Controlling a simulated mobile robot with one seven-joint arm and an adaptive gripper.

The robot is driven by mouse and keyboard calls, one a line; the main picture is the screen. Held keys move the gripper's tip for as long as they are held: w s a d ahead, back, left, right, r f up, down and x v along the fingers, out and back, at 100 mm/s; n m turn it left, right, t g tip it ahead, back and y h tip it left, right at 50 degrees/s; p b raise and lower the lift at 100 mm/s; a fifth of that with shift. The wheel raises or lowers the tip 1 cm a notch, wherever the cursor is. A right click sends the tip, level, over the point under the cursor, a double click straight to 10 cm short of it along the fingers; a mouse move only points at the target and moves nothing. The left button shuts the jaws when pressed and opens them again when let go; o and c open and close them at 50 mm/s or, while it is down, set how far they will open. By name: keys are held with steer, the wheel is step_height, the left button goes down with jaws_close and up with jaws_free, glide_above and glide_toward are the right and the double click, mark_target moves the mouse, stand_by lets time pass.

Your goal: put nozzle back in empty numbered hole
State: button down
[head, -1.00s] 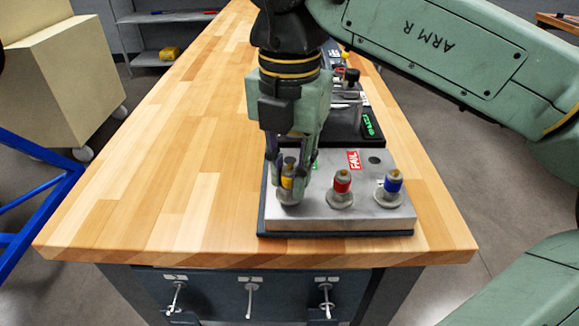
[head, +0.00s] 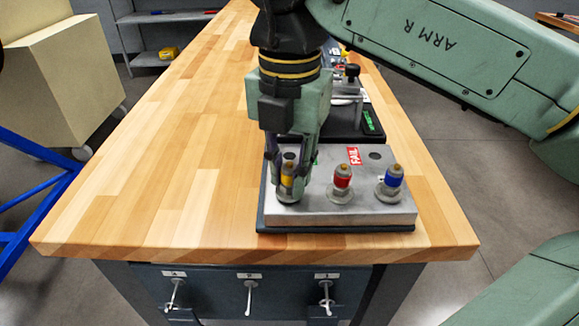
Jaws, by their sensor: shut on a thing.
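A grey metal block (head: 340,216) sits near the front end of the wooden bench. My gripper (head: 287,176) points down over its left part and is shut on the yellow-banded nozzle (head: 287,178). That nozzle stands upright at the block's front left; the fingers partly cover it, and I cannot tell how deep it sits. A red-banded nozzle (head: 342,180) stands at the front middle and a blue-banded nozzle (head: 391,181) at the front right. A dark hole (head: 375,156) shows at the back right. Hole numbers are not readable.
A red FAIL label (head: 353,156) lies at the back of the block. Behind it are a dark fixture with a green display (head: 369,121) and a black-knobbed clamp (head: 351,73). The wooden bench top (head: 170,160) is clear to the left.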

mark_target(289, 166)
steer(key=shift+s+f, duration=0.1)
steer(key=shift+f, duration=0.3)
steer(key=c, duration=1.8)
jaws_free()
steer(key=o, duration=0.4)
steer(key=shift+r, duration=0.1)
steer(key=shift+o, duration=0.9)
steer(key=shift+r, duration=0.2)
steer(key=shift+r+p, duration=2.85)
steer(key=shift+r, duration=0.55)
